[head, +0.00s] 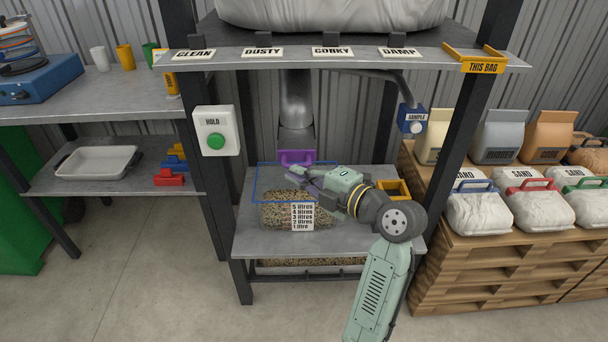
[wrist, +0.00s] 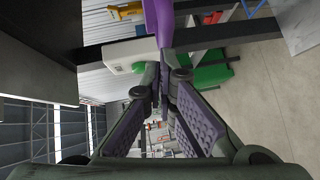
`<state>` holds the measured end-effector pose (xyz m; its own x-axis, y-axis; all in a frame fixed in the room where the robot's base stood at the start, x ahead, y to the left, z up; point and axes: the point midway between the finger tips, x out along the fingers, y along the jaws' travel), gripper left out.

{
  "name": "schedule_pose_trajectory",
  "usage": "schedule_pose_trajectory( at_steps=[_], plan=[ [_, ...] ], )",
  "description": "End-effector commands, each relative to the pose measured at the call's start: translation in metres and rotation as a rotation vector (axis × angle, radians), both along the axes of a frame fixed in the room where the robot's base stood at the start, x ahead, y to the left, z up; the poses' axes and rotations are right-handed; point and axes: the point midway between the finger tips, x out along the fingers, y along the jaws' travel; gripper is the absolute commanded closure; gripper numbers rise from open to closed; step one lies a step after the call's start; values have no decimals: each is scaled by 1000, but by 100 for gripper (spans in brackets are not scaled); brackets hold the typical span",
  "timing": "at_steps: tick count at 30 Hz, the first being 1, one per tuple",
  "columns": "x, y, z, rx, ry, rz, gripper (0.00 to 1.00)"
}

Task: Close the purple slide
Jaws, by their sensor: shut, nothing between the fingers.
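The purple slide (head: 294,157) sits at the lower end of the grey metal chute, its front part facing me. In the wrist view the purple slide (wrist: 158,20) comes down from the top to just beyond my fingertips. My gripper (head: 308,175) is shut and empty, just below and in front of the slide. In the wrist view the fingertips of my gripper (wrist: 166,68) are close to the slide's end; I cannot tell whether they touch it. The gripper partly covers the clear bin (head: 268,213), which holds speckled grain and carries a litre scale.
The chute (head: 296,100) hangs under a labelled shelf (head: 345,58). A white box with a green button, marked HOLD (head: 215,132), is on the left post. A blue SAMPLE box (head: 412,120) hangs at right. A yellow tray (head: 392,188) lies behind my wrist. Sand bags (head: 478,210) stand at right.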

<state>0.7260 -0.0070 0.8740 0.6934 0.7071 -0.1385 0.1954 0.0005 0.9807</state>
Motion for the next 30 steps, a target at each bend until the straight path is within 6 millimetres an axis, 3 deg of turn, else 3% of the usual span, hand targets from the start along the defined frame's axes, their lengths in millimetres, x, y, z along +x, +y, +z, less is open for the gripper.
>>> schedule_pose_trajectory(
  at_steps=[13,24,30],
  plan=[
    [6,0,-4,0,-1,1,100],
    [60,0,-5,-1,-1,1,100],
    [69,0,-1,0,0,-1,100]
  ],
)
